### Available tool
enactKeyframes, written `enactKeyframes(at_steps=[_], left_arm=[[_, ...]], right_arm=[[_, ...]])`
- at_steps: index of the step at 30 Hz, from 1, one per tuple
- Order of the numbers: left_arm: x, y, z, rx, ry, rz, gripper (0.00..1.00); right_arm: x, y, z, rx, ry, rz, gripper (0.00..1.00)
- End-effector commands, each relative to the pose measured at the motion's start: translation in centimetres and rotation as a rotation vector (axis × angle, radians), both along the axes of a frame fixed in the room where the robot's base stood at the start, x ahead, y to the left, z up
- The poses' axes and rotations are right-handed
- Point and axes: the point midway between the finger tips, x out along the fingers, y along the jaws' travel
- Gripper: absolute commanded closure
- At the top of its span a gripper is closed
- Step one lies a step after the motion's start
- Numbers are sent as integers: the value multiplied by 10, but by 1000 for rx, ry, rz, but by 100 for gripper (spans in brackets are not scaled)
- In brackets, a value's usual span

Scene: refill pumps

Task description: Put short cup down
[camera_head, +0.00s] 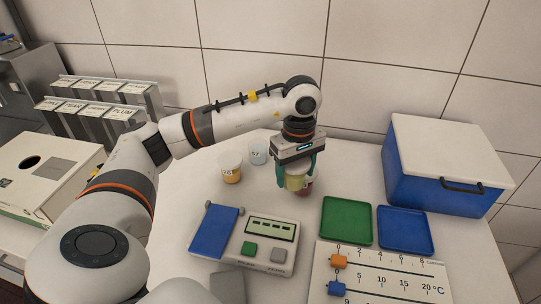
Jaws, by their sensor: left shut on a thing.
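My left gripper (296,176) points down over the white table and is shut on a small cup (295,183) with pale yellow-green contents. Its teal fingers cover the cup's sides, and I cannot tell whether the cup's base touches the table. A reddish thing shows close behind it, mostly hidden. To the left stand two more cups, one with orange-yellow contents (231,169) and a pale one (258,153). My right gripper is not in view.
A device with a display (271,232) and blue plate sits in front. Right of it lie a green tray (346,221), a blue tray (405,230) and a slider scale board (385,275). A blue box with white lid (440,186) stands back right. Labelled dispensers (105,100) stand left.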

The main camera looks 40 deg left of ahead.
Motion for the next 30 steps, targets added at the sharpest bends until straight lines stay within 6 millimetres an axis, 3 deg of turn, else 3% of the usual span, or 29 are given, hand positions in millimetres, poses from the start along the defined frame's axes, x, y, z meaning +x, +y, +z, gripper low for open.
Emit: enactKeyframes(at_steps=[1, 6, 12, 17, 24, 30], left_arm=[[8, 17, -8, 0, -3, 139, 60], [25, 65, -6, -1, -3, 588, 60], [33, 101, -1, -1, -1, 933, 60], [33, 113, -2, 1, 1, 1043, 60], [33, 114, -43, 5, 4, 1055, 60], [33, 113, -62, 3, 2, 1053, 60]], right_arm=[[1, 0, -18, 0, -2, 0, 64], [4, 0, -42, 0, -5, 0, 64], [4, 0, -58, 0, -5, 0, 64], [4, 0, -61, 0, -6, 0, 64], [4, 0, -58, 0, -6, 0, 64], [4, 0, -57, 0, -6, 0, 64]])
